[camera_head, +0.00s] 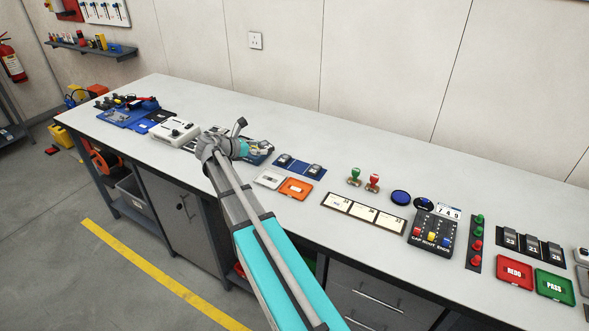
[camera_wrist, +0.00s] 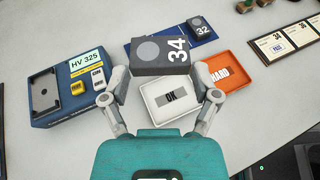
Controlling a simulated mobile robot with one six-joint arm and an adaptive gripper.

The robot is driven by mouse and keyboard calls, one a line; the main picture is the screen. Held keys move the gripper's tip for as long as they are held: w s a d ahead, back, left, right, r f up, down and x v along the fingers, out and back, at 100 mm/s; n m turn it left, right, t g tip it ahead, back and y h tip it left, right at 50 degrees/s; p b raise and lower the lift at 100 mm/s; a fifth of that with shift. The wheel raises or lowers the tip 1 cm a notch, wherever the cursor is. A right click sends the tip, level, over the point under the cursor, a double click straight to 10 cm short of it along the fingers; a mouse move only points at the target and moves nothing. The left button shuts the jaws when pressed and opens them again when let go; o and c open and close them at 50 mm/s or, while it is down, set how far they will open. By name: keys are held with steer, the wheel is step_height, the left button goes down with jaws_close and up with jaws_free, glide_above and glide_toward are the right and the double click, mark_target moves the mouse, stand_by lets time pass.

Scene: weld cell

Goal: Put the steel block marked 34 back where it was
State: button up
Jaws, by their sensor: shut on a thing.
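My gripper (camera_wrist: 161,82) is shut on the dark steel block marked 34 (camera_wrist: 152,68), seen close up in the wrist view with its white number and a round grey spot on top. The held block overlaps the blue mat (camera_wrist: 180,14) in that view; I cannot tell its height above it. A second block marked 32 (camera_wrist: 201,30) sits on the mat's right part. In the head view my gripper (camera_head: 262,149) is over the bench, left of the blue mat (camera_head: 299,167); the held block is hard to make out there.
A white OK tray (camera_wrist: 165,121) and an orange HARD tray (camera_wrist: 243,66) lie in front of the mat. A blue HV 325 panel (camera_wrist: 50,112) is at left. Stamps (camera_head: 355,177), label cards (camera_head: 365,211) and a button box (camera_head: 431,234) stand further right. The bench's back is clear.

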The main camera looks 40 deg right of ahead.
steer(key=d+f+b, duration=0.2)
steer(key=d, duration=0.2)
steer(key=s+d+f+b, duration=0.1)
steer(key=d+f+b, duration=0.2)
steer(key=d, duration=0.1)
steer(key=s+d+f+b, duration=0.1)
steer(key=d+f+b, duration=0.2)
steer(key=shift+s+d+f, duration=0.1)
steer(key=shift+d+f, duration=0.1)
steer(key=shift+d, duration=0.2)
steer(key=shift+s+d+f+b, duration=0.1)
steer(key=shift+d+f+b, duration=0.1)
steer(key=shift+d+b, duration=0.15)
steer(key=shift+s+d+f+b, duration=0.1)
steer(key=shift+d+f+b, duration=0.35)
steer(key=shift+f+b, duration=1.5)
steer(key=shift+f, duration=0.1)
steer(key=shift+a+f, duration=0.1)
steer(key=shift+f, duration=0.1)
